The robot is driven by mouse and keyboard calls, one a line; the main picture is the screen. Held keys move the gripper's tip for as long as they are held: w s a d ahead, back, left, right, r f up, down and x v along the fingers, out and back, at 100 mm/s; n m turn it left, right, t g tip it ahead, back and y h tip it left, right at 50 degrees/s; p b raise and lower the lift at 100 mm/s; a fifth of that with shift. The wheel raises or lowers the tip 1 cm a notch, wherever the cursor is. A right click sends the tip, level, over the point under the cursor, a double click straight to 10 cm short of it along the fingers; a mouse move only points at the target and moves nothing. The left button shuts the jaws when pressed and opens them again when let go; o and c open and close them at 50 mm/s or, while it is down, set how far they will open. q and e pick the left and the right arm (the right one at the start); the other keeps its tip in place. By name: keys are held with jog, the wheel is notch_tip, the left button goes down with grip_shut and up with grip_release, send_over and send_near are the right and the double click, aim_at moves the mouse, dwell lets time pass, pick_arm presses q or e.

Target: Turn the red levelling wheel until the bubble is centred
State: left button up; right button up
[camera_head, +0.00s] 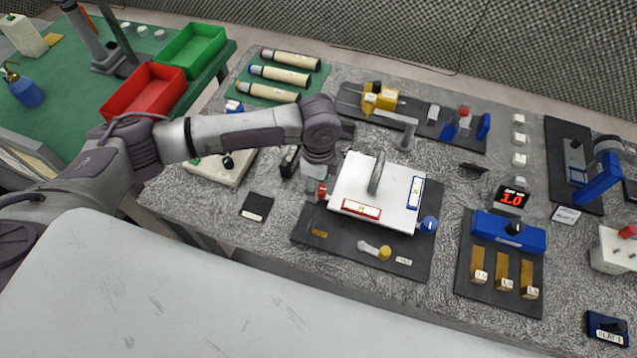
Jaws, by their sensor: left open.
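A white levelling plate (395,190) with a grey handle sits on a dark base board (340,240). A red-framed level vial (361,209) lies along its front edge and a blue-framed vial (416,193) along its right edge. The bubbles are too small to judge. The red levelling wheel (321,191) is at the plate's left corner, partly hidden by my left gripper. My left gripper (314,180) points down just above and beside this wheel, its jaws open. I cannot tell whether it touches the wheel. My right gripper is not in view.
A blue wheel (429,224) stands at the plate's right corner. A yellow knob (384,253) is on the board's front. A black block (257,207) lies to the left. Red (145,91) and green (192,49) bins are at back left.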

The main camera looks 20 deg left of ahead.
aim_at(319, 188)
pick_arm(q)
notch_tip(319, 188, up, 11)
dwell(0.3)
jog(key=shift+s+f, duration=0.1)
jog(key=shift+f, duration=0.05)
dwell(0.4)
